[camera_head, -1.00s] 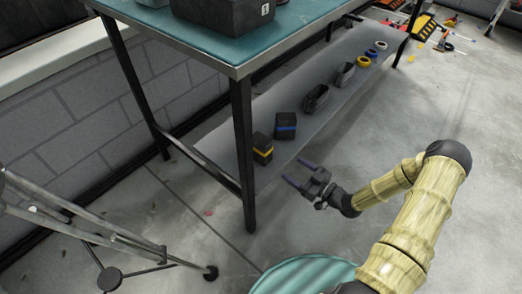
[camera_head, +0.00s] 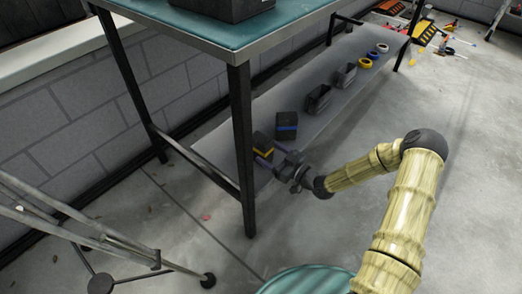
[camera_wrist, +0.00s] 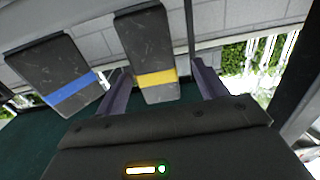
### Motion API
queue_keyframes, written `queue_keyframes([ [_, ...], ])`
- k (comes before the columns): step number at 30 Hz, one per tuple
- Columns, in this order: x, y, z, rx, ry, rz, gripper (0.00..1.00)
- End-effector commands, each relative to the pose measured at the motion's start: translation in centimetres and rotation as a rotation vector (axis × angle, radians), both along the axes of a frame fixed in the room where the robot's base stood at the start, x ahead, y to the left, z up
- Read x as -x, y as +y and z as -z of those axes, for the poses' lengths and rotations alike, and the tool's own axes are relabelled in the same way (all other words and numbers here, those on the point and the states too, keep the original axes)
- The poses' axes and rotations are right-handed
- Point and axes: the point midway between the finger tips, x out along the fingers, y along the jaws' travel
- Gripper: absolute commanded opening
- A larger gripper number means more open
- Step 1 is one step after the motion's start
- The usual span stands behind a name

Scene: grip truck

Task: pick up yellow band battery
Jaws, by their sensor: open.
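The yellow band battery (camera_head: 262,146) is a dark block with a yellow stripe, upright on the low shelf near the table's front leg. In the wrist view the yellow band battery (camera_wrist: 150,55) stands between my two open fingers, ahead of the palm. My gripper (camera_head: 268,154) is open and empty at the shelf's front edge, its fingers reaching toward the battery. Its fingers also show in the wrist view (camera_wrist: 160,88). I cannot tell whether they touch the battery. The blue band battery (camera_head: 286,126) stands just beside it, and to its left in the wrist view (camera_wrist: 58,75).
Grey bins (camera_head: 319,99) and tape rolls (camera_head: 373,54) stand farther along the grey lower shelf (camera_head: 225,150). A black table leg (camera_head: 243,160) rises close to the left of the battery. A tripod (camera_head: 100,235) stands at lower left.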

Motion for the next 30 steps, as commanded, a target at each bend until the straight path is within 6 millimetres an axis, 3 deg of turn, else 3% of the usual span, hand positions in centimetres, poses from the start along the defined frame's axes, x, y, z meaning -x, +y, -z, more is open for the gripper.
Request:
queue_keyframes([
  [16, -3.4, 3.7, 0.1, 0.000, -0.002, 0.000, 0.71],
  [30, -3.5, 3.8, -0.1, 0.000, 0.000, 0.000, 0.71],
])
